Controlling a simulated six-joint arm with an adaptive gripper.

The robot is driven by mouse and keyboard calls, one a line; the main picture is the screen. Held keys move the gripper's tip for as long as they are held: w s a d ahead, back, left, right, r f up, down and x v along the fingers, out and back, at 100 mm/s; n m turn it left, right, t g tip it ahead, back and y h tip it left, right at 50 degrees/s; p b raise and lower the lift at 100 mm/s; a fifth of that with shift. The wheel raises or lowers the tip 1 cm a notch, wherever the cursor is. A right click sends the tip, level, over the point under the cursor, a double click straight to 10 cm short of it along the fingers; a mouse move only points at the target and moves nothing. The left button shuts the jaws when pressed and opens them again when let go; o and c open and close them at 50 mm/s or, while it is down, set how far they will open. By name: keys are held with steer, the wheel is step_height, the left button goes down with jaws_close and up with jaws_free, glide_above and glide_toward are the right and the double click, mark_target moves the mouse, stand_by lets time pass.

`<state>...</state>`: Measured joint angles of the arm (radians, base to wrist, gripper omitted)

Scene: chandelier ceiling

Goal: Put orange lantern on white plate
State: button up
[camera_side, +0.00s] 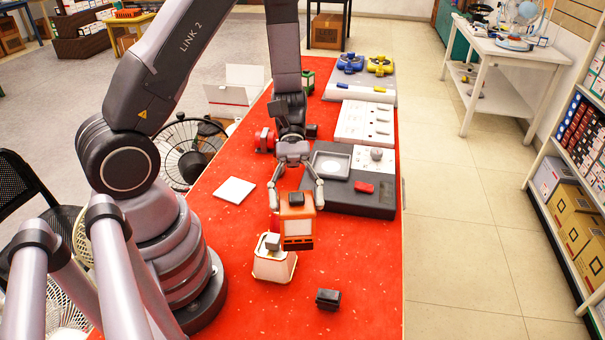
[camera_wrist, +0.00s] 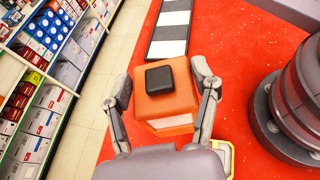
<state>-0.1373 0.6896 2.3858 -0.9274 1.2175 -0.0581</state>
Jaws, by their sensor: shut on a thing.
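The orange lantern (camera_side: 297,226) has a black cap and a pale lower panel. My gripper (camera_side: 296,200) is shut on it from both sides and holds it upright, apparently above the red table. In the wrist view the lantern (camera_wrist: 160,105) sits between the two fingers (camera_wrist: 165,88), its black top facing the camera. The white plate (camera_side: 234,190) is a flat white square lying on the table, left of the lantern in the side view. Nothing lies on it.
A cream lantern-like object (camera_side: 273,264) with a grey top stands close beside the held lantern; part shows in the wrist view (camera_wrist: 229,160). A small black block (camera_side: 328,299) lies near the front. A dark panel with a tray (camera_side: 360,203) and white boards (camera_side: 365,123) occupy the right side.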

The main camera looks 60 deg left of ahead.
steer(key=s+a+f+m+g+y, duration=0.1)
steer(key=s+a+m+g+y, duration=0.3)
steer(key=a+m+y, duration=0.45)
steer(key=s+a+m+g+y, duration=0.35)
steer(key=a+m+y, duration=0.25)
steer(key=a, duration=0.6)
steer(key=w+a+r+m+t+y, duration=0.2)
steer(key=w+a+m+t+y, duration=0.75)
steer(key=a, duration=0.65)
step_height(320, 180, down, 14)
steer(key=w+m+g, duration=0.1)
steer(key=shift+w+f+m, duration=0.2)
steer(key=shift+m, duration=0.2)
steer(key=shift+f, duration=0.15)
